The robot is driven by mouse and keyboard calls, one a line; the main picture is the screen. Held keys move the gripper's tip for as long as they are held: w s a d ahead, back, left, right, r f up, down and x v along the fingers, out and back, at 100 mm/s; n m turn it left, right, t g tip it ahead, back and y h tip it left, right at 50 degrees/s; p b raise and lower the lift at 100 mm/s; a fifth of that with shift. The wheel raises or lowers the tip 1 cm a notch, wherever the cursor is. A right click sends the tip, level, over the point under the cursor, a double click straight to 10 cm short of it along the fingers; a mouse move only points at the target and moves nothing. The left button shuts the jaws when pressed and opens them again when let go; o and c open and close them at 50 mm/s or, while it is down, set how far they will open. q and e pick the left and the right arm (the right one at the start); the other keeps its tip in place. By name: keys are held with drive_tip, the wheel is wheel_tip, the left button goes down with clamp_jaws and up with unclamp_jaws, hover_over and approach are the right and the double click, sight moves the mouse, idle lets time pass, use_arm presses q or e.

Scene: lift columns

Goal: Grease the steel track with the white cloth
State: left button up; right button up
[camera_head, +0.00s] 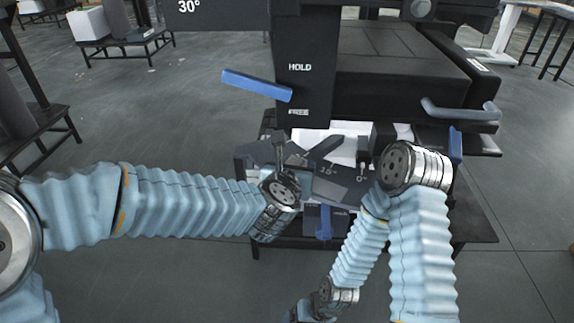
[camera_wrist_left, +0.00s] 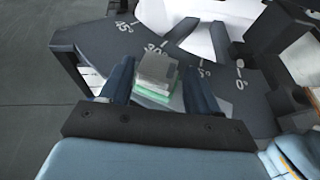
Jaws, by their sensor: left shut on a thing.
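My left gripper (camera_head: 290,168) is over the dark angle-marked plate (camera_head: 350,190) of the machine. In the left wrist view its two dark fingers (camera_wrist_left: 160,82) are shut on a small layered pad (camera_wrist_left: 155,70), grey on top with pale and green layers below. I cannot tell whether this pad is the white cloth. A white sheet-like surface (camera_head: 345,142) lies behind the plate, and it also shows in the left wrist view (camera_wrist_left: 200,35). I cannot make out the steel track for certain. My right arm folds down at the lower right; its gripper (camera_head: 303,312) is at the bottom edge, its fingers unclear.
A tall black machine post (camera_head: 305,70) marked HOLD stands behind the plate, with a blue lever (camera_head: 256,85) sticking out left. A bulky black housing (camera_head: 400,75) with a grey handle (camera_head: 460,112) is at right. Open grey floor (camera_head: 170,110) lies left.

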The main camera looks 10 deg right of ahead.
use_arm(q)
drive_tip(key=shift+s+d+f+b, duration=0.2)
drive_tip(key=shift+s+d+b, duration=0.3)
drive_tip(key=shift+s+d, duration=0.25)
drive_tip(key=shift+s+d+f+b, duration=0.2)
drive_tip(key=shift+s+d+b, duration=0.25)
drive_tip(key=shift+s+d, duration=0.3)
drive_tip(key=shift+s+d+b, duration=0.5)
drive_tip(key=shift+s+d, duration=0.5)
drive_tip(key=shift+s, duration=0.2)
drive_tip(key=shift+s+d+b, duration=0.5)
drive_tip(key=shift+s+d, duration=0.45)
drive_tip(key=shift+s, duration=0.2)
drive_tip(key=shift+s+d+f, duration=0.15)
drive_tip(key=shift+s+d, duration=0.15)
drive_tip(key=shift+d, duration=0.05)
drive_tip(key=shift+s+d+b, duration=0.5)
drive_tip(key=shift+s+d, duration=0.25)
drive_tip(key=shift+s, duration=0.1)
drive_tip(key=shift+w+a+f+b, duration=0.15)
drive_tip(key=shift+w+a+b, duration=0.2)
drive_tip(key=shift+w+a, duration=0.15)
drive_tip(key=shift+w+a+r+b, duration=0.15)
drive_tip(key=shift+w+a+b, duration=0.15)
drive_tip(key=shift+w+a, duration=0.65)
drive_tip(key=shift+w+a+r+b, duration=0.15)
drive_tip(key=shift+w+a+b, duration=0.15)
drive_tip(key=shift+w+a, duration=0.65)
